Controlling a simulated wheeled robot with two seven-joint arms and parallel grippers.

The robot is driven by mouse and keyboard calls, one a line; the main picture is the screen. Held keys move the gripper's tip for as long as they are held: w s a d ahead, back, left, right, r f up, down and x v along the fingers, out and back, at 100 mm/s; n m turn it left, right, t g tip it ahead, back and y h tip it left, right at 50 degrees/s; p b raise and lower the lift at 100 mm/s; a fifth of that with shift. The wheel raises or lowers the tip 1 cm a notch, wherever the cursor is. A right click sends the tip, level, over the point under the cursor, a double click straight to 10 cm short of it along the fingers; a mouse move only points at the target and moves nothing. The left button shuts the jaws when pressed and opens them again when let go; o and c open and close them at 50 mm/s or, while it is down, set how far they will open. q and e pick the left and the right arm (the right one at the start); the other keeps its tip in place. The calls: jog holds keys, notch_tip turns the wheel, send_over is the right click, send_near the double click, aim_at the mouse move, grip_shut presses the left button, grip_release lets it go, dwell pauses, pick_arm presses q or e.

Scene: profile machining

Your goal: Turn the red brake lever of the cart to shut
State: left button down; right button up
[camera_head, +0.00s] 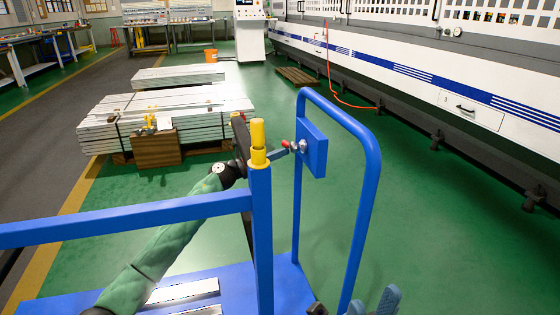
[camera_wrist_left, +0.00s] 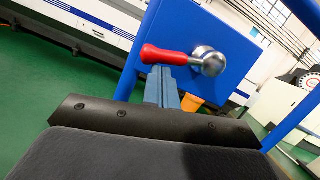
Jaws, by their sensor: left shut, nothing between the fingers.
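The red brake lever (camera_head: 286,143) sticks out to the left from a silver hub (camera_head: 301,146) on the blue plate of the cart (camera_head: 314,150). In the left wrist view the lever (camera_wrist_left: 163,55) lies roughly level, its red grip left of the round hub (camera_wrist_left: 208,61). My left gripper (camera_head: 284,152) is shut and empty, with its grey-blue fingertips (camera_wrist_left: 161,76) just below the lever. I cannot tell whether they touch it. My right gripper (camera_head: 378,302) shows only partly at the bottom edge, away from the lever; its opening is unclear.
The cart's blue rail (camera_head: 130,218) and a yellow-topped post (camera_head: 258,143) stand close to my left arm. Metal profiles (camera_head: 185,292) lie on the cart bed. Stacked profiles (camera_head: 165,110) and a brown box (camera_head: 154,147) stand behind. Green floor right of the cart is clear.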

pick_arm(q)
jog(key=shift+w+a+r+m+b, duration=0.15)
jog(key=shift+w+r+m+b, duration=0.3)
jog(key=shift+r+m+b, duration=0.6)
jog(key=shift+f, duration=0.3)
